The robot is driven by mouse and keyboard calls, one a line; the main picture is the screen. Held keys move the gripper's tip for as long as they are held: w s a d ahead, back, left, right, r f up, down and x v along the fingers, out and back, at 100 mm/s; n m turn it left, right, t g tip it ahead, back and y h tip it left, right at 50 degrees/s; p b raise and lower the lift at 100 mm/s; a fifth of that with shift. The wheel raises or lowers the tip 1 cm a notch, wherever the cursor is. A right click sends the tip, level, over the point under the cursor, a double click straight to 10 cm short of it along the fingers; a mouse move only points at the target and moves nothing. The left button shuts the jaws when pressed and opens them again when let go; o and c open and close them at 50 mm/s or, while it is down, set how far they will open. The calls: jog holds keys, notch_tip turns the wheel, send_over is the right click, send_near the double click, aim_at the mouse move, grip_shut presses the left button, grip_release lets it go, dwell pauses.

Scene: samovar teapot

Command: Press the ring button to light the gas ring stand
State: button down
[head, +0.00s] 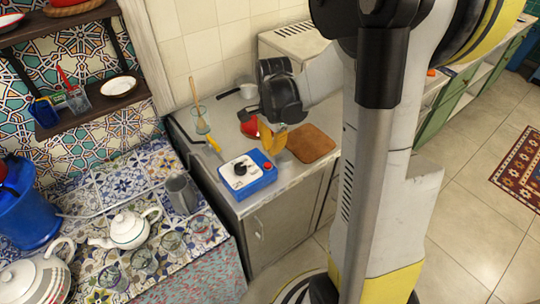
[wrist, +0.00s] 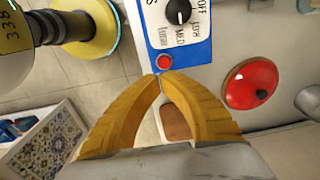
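A blue control box (head: 262,184) with a white top, a black knob and a red button (head: 267,166) stands on the grey counter. In the wrist view the box (wrist: 207,52) has a dial marked off, low and other settings, and its red button (wrist: 164,62) lies just beyond my fingertips. My yellow gripper (wrist: 160,76) is shut and empty, with its tips together. In the head view my gripper (head: 273,148) hangs above the box near the button. I cannot tell whether the tips touch it.
A brown board (head: 311,143) lies right of the box. A red lid (wrist: 250,83) and a yellow-handled tool (head: 213,144) lie behind it. A glass (head: 201,120) stands farther back. A white teapot (head: 129,229) and several glasses stand on the tiled counter.

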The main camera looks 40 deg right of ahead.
notch_tip(320, 180, up, 6)
jog(key=shift+d+f+p, duration=0.1)
jog(key=shift+f+p, duration=0.05)
jog(key=shift+p, duration=0.5)
jog(key=s+a+r+n+t+b, duration=0.2)
jog(key=s+a+n+t, duration=0.1)
jog(key=s+a+n, duration=0.2)
jog(key=s+a+r+n+t+b, duration=0.1)
jog(key=s+a+n+t+b, duration=0.2)
jog(key=a+n, duration=0.7)
jog(key=s+n, duration=0.2)
jog(key=shift+s+r+n+t+b, duration=0.3)
jog(key=shift+s+r+t, duration=0.05)
jog(key=shift+r+t, duration=0.05)
dwell(1.1)
